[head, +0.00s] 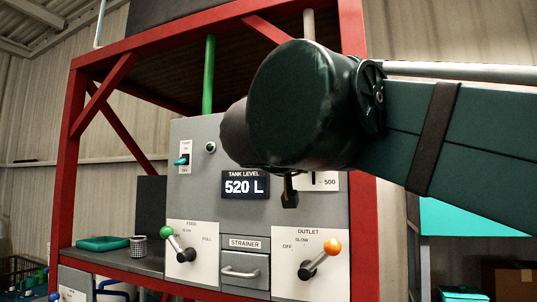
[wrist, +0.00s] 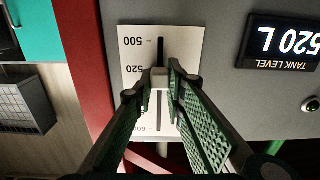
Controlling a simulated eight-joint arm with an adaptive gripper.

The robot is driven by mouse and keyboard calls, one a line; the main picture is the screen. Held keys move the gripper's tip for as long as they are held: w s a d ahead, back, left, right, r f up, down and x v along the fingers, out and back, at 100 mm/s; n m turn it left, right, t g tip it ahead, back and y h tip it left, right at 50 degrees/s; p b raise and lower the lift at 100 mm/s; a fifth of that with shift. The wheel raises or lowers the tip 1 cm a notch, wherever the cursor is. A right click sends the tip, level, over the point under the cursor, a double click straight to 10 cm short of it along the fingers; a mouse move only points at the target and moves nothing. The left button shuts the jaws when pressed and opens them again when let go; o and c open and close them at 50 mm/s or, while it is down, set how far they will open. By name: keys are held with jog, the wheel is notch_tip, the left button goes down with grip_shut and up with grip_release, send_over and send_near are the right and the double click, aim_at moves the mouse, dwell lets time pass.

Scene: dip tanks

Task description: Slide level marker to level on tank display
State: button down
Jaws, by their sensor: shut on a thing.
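The tank display (head: 245,185) on the grey panel reads 520 L, and it shows upside down in the wrist view (wrist: 285,42). The white level scale (wrist: 190,42) has a dark vertical slot, with labels 500 and 520 readable. The pale level marker (wrist: 158,78) sits in the slot beside the 520 label. Its exact alignment with the tick is hard to tell. My gripper (wrist: 160,76) is shut on the marker, one finger on each side. In the head view my gripper (head: 290,192) is mostly hidden behind my wrist, which also covers most of the scale.
Below the display are the feed lever (head: 178,245) with a green knob, the outlet lever (head: 320,260) with an orange knob, and the strainer drawer (head: 245,272). A red frame (head: 68,170) surrounds the panel. A small switch (head: 182,160) is at upper left.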

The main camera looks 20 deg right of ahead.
jog(key=c, duration=2.3)
grip_release()
jog(key=shift+s+a, duration=0.1)
jog(key=shift+a, duration=0.05)
jog(key=shift+v, duration=5.85)
